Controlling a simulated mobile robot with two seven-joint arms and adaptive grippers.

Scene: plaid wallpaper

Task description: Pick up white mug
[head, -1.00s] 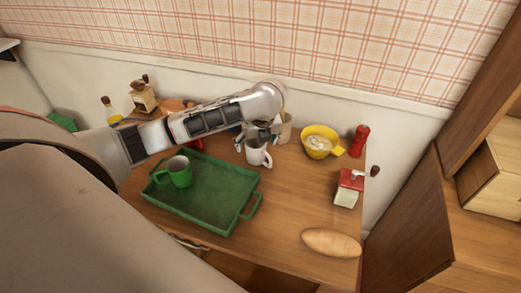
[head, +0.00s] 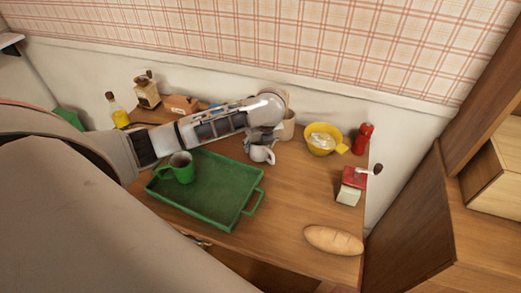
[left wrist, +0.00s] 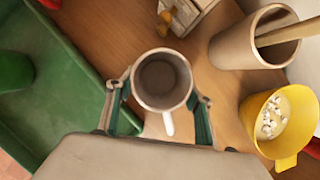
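The white mug (head: 262,155) stands on the wooden table, right of the green tray, its handle toward the camera's right. My left gripper (head: 261,140) is over it and hides its upper part in the head view. In the left wrist view I look into the empty mug (left wrist: 162,82), with its handle pointing down the picture. The fingers of my left gripper (left wrist: 160,98) stand on either side of the mug, very close to its wall. They look open around it; contact is not clear. My right gripper is not in view.
The green tray (head: 235,215) holds a green mug (head: 181,168). A beige holder (head: 287,126) stands close behind the white mug. A yellow bowl (head: 322,139), red shaker (head: 363,138), red grinder (head: 351,186) and bread (head: 333,240) are to the right. The table's middle right is clear.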

